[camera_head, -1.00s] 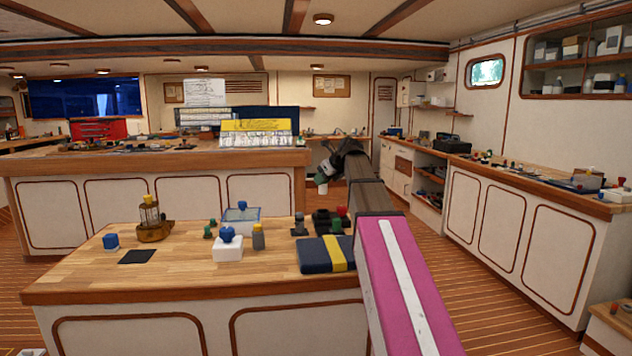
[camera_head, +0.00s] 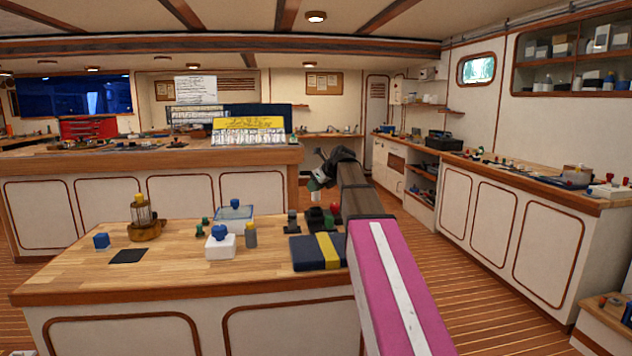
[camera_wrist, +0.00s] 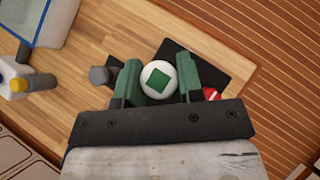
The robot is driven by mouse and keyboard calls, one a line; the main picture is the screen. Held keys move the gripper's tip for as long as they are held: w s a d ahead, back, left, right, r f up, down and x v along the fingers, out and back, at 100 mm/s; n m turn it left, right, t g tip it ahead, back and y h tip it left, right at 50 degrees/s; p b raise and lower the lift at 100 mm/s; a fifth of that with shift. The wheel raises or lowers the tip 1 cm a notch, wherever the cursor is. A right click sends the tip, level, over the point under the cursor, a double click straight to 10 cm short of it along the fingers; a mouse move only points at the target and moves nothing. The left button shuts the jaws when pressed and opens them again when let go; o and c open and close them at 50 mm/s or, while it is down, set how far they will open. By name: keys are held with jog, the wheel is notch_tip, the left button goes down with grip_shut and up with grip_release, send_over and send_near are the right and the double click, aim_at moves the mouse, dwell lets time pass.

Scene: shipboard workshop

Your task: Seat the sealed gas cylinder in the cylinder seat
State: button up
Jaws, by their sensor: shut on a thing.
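My gripper (camera_wrist: 158,82) has two green fingers and is shut on a white round cylinder (camera_wrist: 147,91) with a green square on its top. In the head view my gripper (camera_head: 317,182) and the white cylinder (camera_head: 316,196) show at the far right end of the near bench, above dark items. The wrist view looks down on the cylinder, over or beside a flat black square (camera_wrist: 211,62). This may be the cylinder seat, but I cannot tell. The cylinder's lower end is hidden in the wrist view.
A red piece (camera_wrist: 212,94) lies by the right finger. A grey-topped post (camera_wrist: 98,75) stands left of the left finger. A blue case with a yellow band (camera_head: 318,252), a grey bottle (camera_head: 251,238) and a white block with a blue knob (camera_head: 220,245) stand on the near bench (camera_head: 180,270).

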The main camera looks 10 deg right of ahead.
aim_at(319, 196)
jog(key=shift+f, duration=1.05)
jog(key=shift+f, duration=1.75)
dwell(0.6)
jog(key=o, duration=1)
jog(key=shift+o, duration=0.2)
jog(key=v, duration=1)
jog(key=shift+s+r, duration=0.25)
jog(key=shift+d, duration=0.2)
